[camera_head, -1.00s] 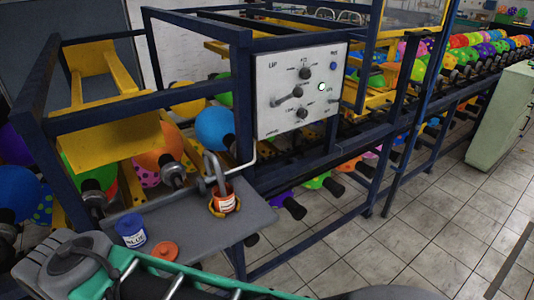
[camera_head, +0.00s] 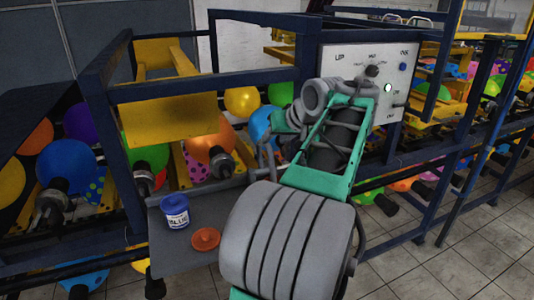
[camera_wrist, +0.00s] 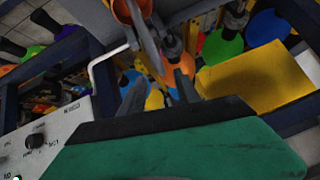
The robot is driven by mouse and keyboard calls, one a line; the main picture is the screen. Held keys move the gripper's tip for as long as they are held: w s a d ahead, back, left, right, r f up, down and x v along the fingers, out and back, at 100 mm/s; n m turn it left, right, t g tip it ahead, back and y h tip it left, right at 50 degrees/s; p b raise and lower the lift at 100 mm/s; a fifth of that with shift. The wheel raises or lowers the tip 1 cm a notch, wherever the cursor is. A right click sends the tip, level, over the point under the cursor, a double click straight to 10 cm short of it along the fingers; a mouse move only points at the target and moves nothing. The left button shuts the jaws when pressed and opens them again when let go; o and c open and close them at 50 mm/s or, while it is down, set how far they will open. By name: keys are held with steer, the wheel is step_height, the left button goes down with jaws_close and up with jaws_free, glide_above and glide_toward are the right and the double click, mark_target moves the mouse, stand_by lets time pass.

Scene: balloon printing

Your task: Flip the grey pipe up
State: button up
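The grey pipe (camera_wrist: 146,42) runs down from the top of the wrist view, beside an orange-and-dark cup or can (camera_wrist: 126,12). In the head view my arm covers most of this spot, and only a grey piece, probably the pipe (camera_head: 266,158), shows left of the arm. My gripper (camera_wrist: 158,90) shows two dark fingers spread apart with nothing between them. The pipe is just beyond the fingers, nearer the left one; I cannot tell whether they touch. In the head view the fingertips are hidden.
A control panel (camera_head: 340,60) stands behind my arm. A white bent rod (camera_wrist: 105,58) is close left of the fingers. Dark blue frame bars surround the balloons.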

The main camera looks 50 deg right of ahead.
mark_target(267, 145)
steer(key=x, duration=0.7)
steer(key=shift+w+d+f, duration=0.1)
steer(key=shift+w+f, duration=0.05)
steer(key=shift+w, duration=0.1)
jaws_close()
stand_by(1.1)
